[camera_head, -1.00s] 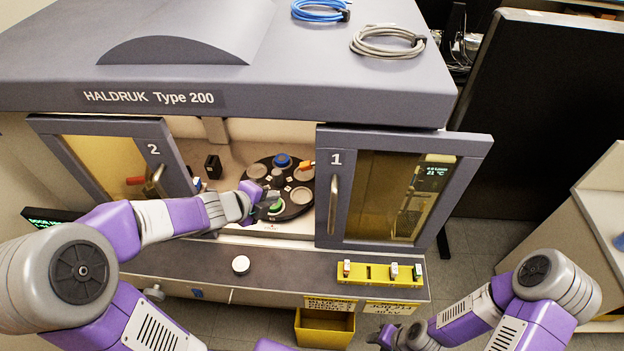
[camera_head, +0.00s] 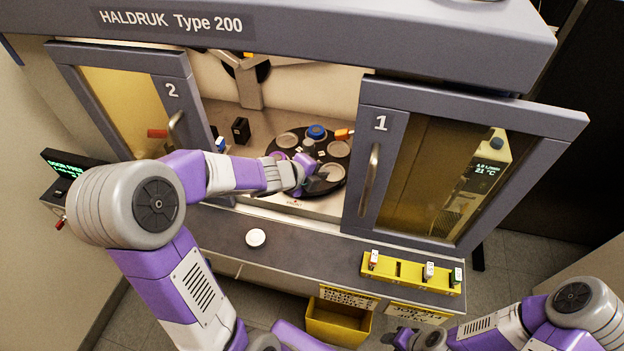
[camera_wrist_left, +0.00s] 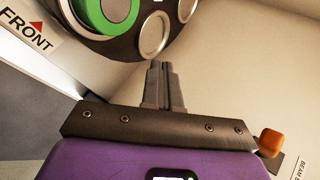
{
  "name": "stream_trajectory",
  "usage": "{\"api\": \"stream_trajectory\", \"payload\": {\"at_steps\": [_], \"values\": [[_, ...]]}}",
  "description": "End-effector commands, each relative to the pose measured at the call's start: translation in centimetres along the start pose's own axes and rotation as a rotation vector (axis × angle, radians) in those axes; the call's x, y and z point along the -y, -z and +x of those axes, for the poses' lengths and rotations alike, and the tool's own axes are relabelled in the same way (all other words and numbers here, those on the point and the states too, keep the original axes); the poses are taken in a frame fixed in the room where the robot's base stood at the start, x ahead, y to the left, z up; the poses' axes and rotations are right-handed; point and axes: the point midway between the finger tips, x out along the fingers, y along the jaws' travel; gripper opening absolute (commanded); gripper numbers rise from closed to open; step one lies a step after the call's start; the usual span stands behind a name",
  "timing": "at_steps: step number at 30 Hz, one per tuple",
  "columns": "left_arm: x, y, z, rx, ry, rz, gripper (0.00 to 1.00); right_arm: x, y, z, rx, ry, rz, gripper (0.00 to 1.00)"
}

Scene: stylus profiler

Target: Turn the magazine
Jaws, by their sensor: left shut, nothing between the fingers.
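The magazine (camera_head: 284,134) is a dark round disc with several round seats, inside the machine between doors 2 and 1. A blue-topped piece (camera_head: 316,131) sits at its back. My left gripper (camera_head: 307,182) reaches in over the front of the disc and hides part of it. In the left wrist view its fingers (camera_wrist_left: 163,75) are shut and empty, close to the disc's rim; contact cannot be told. That view also shows a green ring (camera_wrist_left: 122,14) and bare silver seats on the magazine (camera_wrist_left: 136,52). My right gripper (camera_head: 396,338) is low at the bottom edge, its jaws unclear.
Door 2 (camera_head: 172,90) and door 1 (camera_head: 380,124) flank the opening. A black block (camera_head: 241,130) stands left of the disc. An orange piece (camera_head: 343,134) is at its right rear. A yellow rack (camera_head: 410,274) and white puck (camera_head: 256,237) are on the front ledge.

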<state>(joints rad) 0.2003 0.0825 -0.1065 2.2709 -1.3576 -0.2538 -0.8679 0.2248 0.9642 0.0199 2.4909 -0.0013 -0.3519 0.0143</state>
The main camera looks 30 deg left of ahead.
Motion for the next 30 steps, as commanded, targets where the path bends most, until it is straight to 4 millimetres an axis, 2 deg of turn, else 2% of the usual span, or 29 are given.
{"api": "stream_trajectory", "payload": {"at_steps": [1,6,12,17,30], "values": [[-0.5,0.1,1.5,-0.003,-0.001,0.002,0.0,-0.4,0.1,1.1,0.0,0.0,0.0,0.43],[-0.1,0.1,4.7,-0.002,0.0,0.002,0.0,-0.9,0.1,2.4,0.0,0.0,0.0,0.43],[0.8,0.0,6.9,0.0,0.0,0.002,0.0,-1.0,0.1,2.8,0.0,0.0,0.0,0.43],[1.0,0.0,7.6,0.0,0.001,0.0,0.0,-1.1,0.1,2.9,0.0,0.0,0.0,0.43],[1.1,0.1,7.7,0.002,0.001,-0.001,0.0,-1.1,0.1,3.1,0.0,0.0,0.0,0.43]]}}
